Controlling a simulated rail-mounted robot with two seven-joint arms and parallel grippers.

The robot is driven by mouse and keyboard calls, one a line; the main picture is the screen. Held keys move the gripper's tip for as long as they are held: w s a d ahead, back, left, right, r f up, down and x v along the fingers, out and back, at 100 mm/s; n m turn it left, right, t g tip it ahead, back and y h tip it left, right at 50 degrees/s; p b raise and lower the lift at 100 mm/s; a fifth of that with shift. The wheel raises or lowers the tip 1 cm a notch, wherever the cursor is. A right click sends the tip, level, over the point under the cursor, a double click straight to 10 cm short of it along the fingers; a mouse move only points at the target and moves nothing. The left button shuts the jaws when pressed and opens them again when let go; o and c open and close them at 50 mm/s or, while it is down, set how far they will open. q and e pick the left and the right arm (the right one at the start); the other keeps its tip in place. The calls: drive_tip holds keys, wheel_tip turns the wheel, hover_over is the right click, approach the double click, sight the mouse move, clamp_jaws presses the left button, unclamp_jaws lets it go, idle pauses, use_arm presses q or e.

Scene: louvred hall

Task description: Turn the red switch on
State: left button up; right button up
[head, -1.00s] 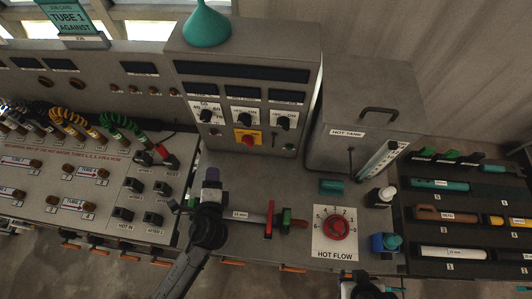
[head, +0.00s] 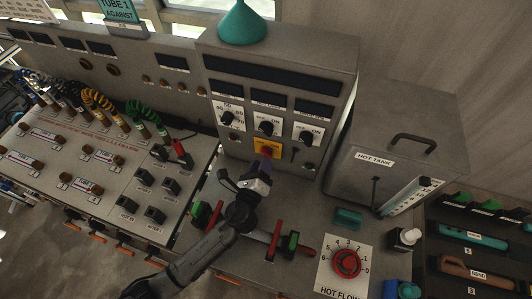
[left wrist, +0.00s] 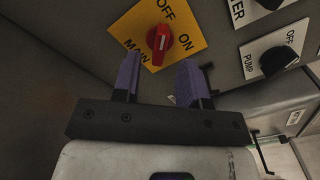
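The red switch (head: 267,151) is a small rotary knob on a yellow plate low on the grey control cabinet. In the left wrist view the red switch (left wrist: 160,40) sits on the yellow plate (left wrist: 127,31) marked MAIN, OFF and ON; its bar points roughly toward OFF. My left gripper (head: 263,166) is in front of the switch and partly covers it in the head view. In the left wrist view the two purple fingers of my left gripper (left wrist: 160,78) are apart with nothing between them, just short of the knob. My right gripper is not in view.
Black knobs (head: 266,129) sit above the switch, and a PUMP knob (left wrist: 279,60) is close to its right. A hot tank (head: 385,140) stands to the right, with a red hot flow dial (head: 346,262) in front.

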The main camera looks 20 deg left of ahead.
sight(266, 153)
use_arm(q)
drive_tip(key=w, duration=0.3)
drive_tip(key=shift+a, duration=0.1)
drive_tip(key=shift+w, duration=0.3)
clamp_jaws()
idle(0.3)
